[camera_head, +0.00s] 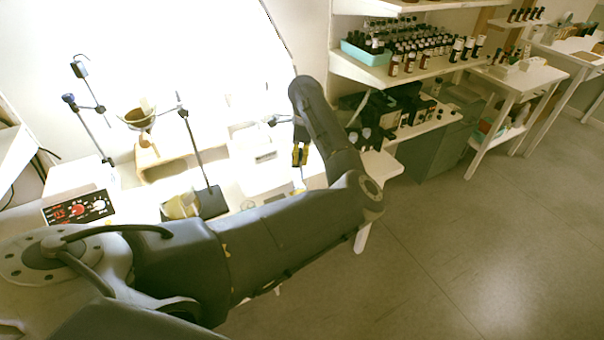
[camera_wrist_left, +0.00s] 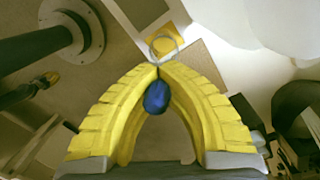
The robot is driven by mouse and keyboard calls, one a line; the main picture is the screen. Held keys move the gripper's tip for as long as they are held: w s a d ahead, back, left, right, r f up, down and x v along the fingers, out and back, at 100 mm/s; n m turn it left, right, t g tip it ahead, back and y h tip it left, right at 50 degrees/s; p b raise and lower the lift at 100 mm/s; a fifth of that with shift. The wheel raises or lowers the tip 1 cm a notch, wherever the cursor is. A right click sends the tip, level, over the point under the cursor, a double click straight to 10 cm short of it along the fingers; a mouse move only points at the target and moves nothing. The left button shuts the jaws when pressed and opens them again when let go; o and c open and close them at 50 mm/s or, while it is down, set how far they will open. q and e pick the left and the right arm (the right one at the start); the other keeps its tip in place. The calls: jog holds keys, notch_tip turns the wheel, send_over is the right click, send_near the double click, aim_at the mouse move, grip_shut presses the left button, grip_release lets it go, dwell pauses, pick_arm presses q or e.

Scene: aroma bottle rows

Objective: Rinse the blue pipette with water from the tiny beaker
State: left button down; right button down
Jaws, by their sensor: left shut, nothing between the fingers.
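My left gripper (camera_head: 300,164) points down over the right part of the white bench in the head view. In the left wrist view its yellow fingers (camera_wrist_left: 158,66) are shut, their tips meeting. The blue bulb of the pipette (camera_wrist_left: 156,96) shows inside the arch of the fingers, just below the tips in the picture. I cannot tell whether it touches them, and its stem is not visible. A small clear round rim (camera_wrist_left: 163,37), perhaps the tiny beaker, shows just beyond the fingertips over a yellow square. My right gripper is not in view.
A stand with a dark base (camera_head: 210,203) and a beaker (camera_head: 182,205) are left of the gripper. A hotplate with a red display (camera_head: 78,208) is at far left. Shelves of dark bottles (camera_head: 420,50) are at the right. The floor (camera_head: 470,240) is clear.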

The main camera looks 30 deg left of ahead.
aim_at(300, 148)
pick_arm(q)
jog(key=shift+r, duration=0.15)
jog(key=shift+r, duration=1.85)
